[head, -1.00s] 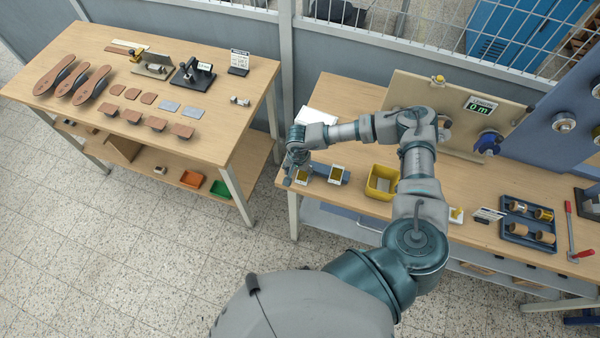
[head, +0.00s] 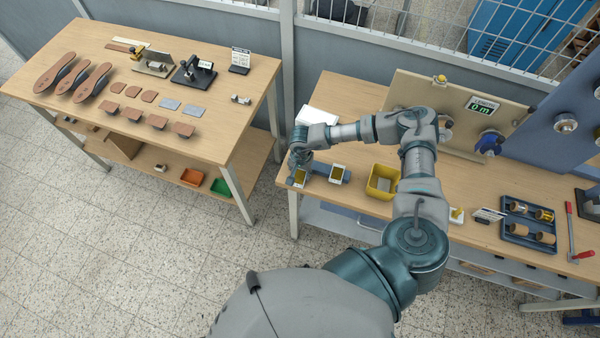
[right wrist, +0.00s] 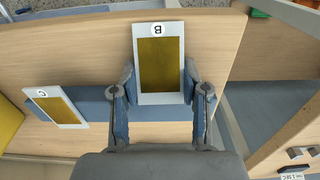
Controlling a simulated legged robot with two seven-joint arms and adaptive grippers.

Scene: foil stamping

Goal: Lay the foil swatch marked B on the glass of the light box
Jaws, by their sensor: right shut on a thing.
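Foil swatch B (right wrist: 160,64) is a gold panel in a white frame, with its B label at the far end in the right wrist view. My right gripper (right wrist: 160,88) is shut on it, one finger on each long side. In the head view swatch B (head: 301,177) and my right gripper (head: 299,168) are at the left end of the right table. Whether the swatch is clear of the blue rest (right wrist: 92,106) below it is hard to tell. A white slab (head: 318,115), seemingly the light box, lies behind my forearm, partly hidden. My left gripper is not in view.
Swatch C (head: 337,174) lies on the blue rest, right beside B; it also shows in the right wrist view (right wrist: 55,106). A yellow bin (head: 381,184) stands further right. A tan upright panel (head: 455,105) stands at the back. The table's front edge is close by.

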